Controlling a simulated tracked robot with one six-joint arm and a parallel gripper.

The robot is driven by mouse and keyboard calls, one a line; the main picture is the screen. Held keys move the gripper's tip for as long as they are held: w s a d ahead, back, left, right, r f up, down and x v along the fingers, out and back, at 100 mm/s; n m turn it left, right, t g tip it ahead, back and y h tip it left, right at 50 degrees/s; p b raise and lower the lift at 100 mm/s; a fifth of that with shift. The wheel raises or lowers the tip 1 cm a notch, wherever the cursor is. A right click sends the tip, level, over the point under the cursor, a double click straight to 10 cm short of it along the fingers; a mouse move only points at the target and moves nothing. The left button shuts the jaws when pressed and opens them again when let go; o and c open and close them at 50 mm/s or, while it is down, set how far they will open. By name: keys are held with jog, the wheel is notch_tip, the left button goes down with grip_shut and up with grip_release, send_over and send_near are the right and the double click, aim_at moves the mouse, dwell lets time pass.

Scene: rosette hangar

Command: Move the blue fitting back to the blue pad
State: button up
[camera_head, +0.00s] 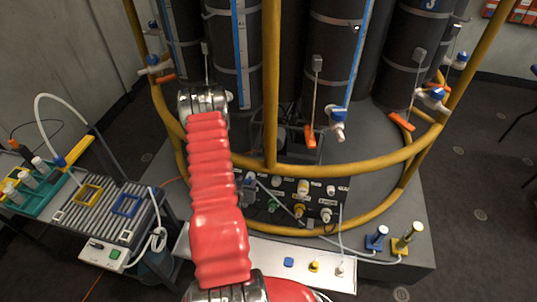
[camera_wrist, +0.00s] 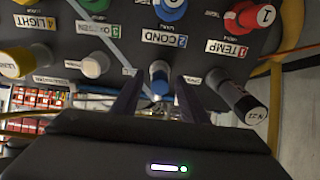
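A flat blue pad (camera_head: 288,262) lies bare on the pale ledge in front of the panel.
Yellow (camera_head: 314,267) and white (camera_head: 340,269) fittings stand right of the pad. Several labelled ports and plugs crowd the panel (camera_wrist: 215,75). A yellow rail (camera_head: 350,167) curves around it. A blue-based fitting (camera_head: 376,238) and a yellow one (camera_head: 408,238) stand farther right.

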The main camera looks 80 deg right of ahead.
aim_at(246, 182)
jog(key=shift+c, duration=0.2)
grip_shut()
dwell(0.3)
jog(key=shift+a+r, duration=0.15)
jog(key=shift+a, duration=0.15)
jog(key=shift+a+r, duration=0.4)
jog(key=shift+a, duration=0.2)
jog(key=shift+w+a+r, duration=0.1)
jog(key=shift+a+r, duration=0.1)
jog(key=shift+a, duration=0.1)
jog(key=shift+a+r, duration=0.15)
jog(key=shift+a, duration=0.1)
jog(key=shift+w+a+r, duration=0.1)
jog(key=shift+a+r, duration=0.3)
jog(key=shift+a, duration=0.2)
jog(key=shift+a+r, duration=0.15)
jog(key=shift+a, duration=0.15)
